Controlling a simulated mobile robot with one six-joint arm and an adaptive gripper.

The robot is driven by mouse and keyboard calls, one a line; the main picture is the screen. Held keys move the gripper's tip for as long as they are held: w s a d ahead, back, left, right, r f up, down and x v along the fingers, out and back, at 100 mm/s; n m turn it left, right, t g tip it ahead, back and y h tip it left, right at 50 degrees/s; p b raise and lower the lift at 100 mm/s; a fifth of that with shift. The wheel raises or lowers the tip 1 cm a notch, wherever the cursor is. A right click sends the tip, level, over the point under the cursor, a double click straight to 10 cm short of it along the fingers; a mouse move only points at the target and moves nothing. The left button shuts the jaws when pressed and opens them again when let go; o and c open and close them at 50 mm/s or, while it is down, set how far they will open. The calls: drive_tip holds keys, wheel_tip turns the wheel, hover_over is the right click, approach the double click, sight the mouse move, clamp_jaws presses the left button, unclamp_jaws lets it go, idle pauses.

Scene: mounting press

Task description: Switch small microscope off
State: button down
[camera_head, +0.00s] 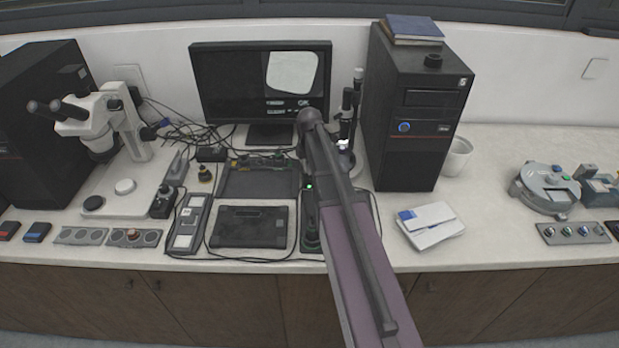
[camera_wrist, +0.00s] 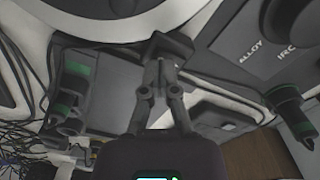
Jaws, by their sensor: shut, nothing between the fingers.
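The small microscope (camera_head: 348,103) stands behind my arm in the head view, between the monitor and the dark tower. Its upper tube shows and a bright light glows low on it. Its base is mostly hidden by my arm, and its switch cannot be made out. My gripper (camera_wrist: 163,72) is shut and empty in the wrist view, its fingertips together over a dark grey fixture. In the head view my arm hides most of the gripper. A white curved base (camera_wrist: 90,25) lies at the upper left of the wrist view; I cannot tell whose it is.
A larger white stereo microscope (camera_head: 130,130) stands at the left. A monitor (camera_head: 230,90), a dark tray (camera_head: 245,180) and a black flat device (camera_head: 250,227) fill the middle, with loose cables around. A dark tower (camera_head: 410,150) and white boxes (camera_head: 432,226) are at right.

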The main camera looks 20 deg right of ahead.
drive_tip(key=shift+f+b, duration=0.55)
idle(0.4)
drive_tip(key=shift+r, duration=0.15)
drive_tip(key=shift+r+p, duration=3.4)
drive_tip(key=shift+p, duration=0.15)
drive_tip(key=s+a+m, duration=1.4)
drive_tip(key=s+m, duration=0.5)
drive_tip(key=shift+s+a+m, duration=0.15)
drive_tip(key=shift+a+m, duration=0.15)
drive_tip(key=shift+a, duration=0.1)
